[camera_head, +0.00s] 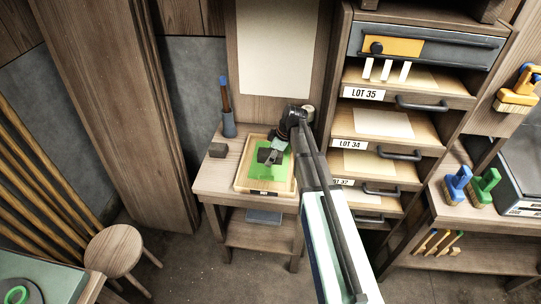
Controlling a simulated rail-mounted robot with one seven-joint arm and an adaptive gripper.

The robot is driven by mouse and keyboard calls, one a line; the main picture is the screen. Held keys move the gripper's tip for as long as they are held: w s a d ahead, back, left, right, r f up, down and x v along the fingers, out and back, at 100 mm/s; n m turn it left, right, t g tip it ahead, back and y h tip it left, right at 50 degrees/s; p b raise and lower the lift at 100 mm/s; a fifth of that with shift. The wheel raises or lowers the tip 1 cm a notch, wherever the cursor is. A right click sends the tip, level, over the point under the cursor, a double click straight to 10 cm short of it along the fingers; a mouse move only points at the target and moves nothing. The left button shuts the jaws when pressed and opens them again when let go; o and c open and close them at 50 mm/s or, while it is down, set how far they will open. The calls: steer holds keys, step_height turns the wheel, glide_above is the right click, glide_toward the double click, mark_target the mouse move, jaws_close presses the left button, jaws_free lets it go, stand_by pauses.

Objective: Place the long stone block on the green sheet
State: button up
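The green sheet (257,174) lies in a shallow wooden tray (243,184) on the small wooden table.
A grey holder (229,125) with a blue-tipped tool stands at the table's back left. A cabinet with labelled drawers (375,125) rises close on the right of my arm. A round stool (114,249) stands at the lower left.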

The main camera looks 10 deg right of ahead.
steer(key=shift+r, duration=0.1)
steer(key=shift+b+v, duration=1)
steer(key=shift+v, duration=2.8)
steer(key=shift+a, duration=0.1)
